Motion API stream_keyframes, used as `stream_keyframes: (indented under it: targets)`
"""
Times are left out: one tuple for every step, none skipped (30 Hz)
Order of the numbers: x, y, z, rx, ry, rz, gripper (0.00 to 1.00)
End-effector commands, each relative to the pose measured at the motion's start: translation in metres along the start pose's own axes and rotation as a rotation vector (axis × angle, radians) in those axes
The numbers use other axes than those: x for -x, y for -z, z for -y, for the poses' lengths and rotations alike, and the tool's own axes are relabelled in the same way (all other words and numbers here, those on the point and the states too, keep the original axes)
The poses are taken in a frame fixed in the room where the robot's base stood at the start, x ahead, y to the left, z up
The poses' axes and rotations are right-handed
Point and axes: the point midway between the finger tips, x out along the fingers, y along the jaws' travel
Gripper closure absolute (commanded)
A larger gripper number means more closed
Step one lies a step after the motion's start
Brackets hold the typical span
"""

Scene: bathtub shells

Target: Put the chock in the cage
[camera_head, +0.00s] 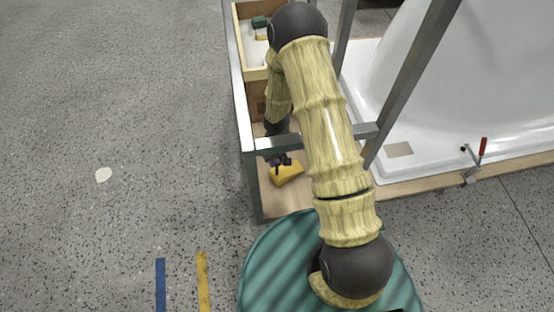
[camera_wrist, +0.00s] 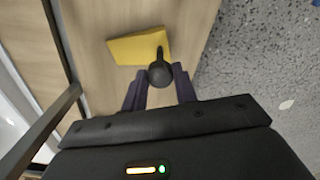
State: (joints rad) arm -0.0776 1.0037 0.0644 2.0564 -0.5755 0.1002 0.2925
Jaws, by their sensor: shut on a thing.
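The chock is a yellow wedge (camera_head: 287,174) with a black knobbed handle, low over the wooden deck (camera_head: 278,200) inside the front corner of the grey metal frame (camera_head: 248,135). My gripper (camera_head: 281,160) is above it and partly hidden behind my arm and a frame bar. In the wrist view the fingers (camera_wrist: 160,90) are shut on the handle's round black knob (camera_wrist: 160,73), and the yellow wedge (camera_wrist: 132,47) lies beyond them. I cannot tell whether the wedge touches the deck. No separate cage stands out; the barred metal frame is the only cage-like thing.
A wooden box (camera_head: 250,72) at the back of the frame holds a green item (camera_head: 260,21). A white tub shell (camera_head: 480,80) and a red-handled clamp (camera_head: 482,148) are at the right. Frame bars stand close around my arm. Open speckled floor (camera_head: 110,110) lies left.

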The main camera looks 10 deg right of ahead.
Motion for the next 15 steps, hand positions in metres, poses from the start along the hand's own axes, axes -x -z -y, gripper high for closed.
stream_keyframes:
  targets:
    - [0.0002, 0.0006, -0.0002, 0.000, -0.001, -0.002, 0.94]
    - [0.0007, 0.0007, -0.0003, 0.000, -0.001, -0.002, 0.94]
    - [0.0010, 0.0007, -0.0003, 0.000, -0.001, -0.002, 0.94]
    - [0.0011, 0.0007, -0.0003, 0.000, -0.001, -0.002, 0.94]
    - [0.0011, 0.0006, -0.0003, 0.000, -0.001, -0.002, 0.94]
    - [0.0011, 0.0006, -0.0003, 0.000, -0.001, -0.002, 0.94]
    - [0.0007, 0.0006, -0.0003, 0.000, 0.000, -0.002, 0.94]
    - [-0.0001, 0.0006, -0.0003, 0.000, 0.000, -0.002, 0.94]
    - [-0.0015, 0.0006, -0.0003, 0.000, 0.000, -0.002, 0.94]
    - [-0.0011, 0.0006, -0.0003, 0.000, 0.000, -0.002, 0.68]
    - [-0.0008, 0.0006, -0.0003, 0.000, 0.000, -0.002, 0.62]
    - [-0.0008, 0.0005, -0.0003, 0.000, 0.000, -0.002, 0.54]
    - [-0.0008, 0.0005, -0.0003, 0.000, 0.000, -0.002, 0.50]
    - [-0.0008, 0.0005, -0.0003, 0.000, 0.000, -0.002, 0.50]
    - [-0.0007, 0.0005, -0.0003, 0.000, 0.000, -0.001, 0.50]
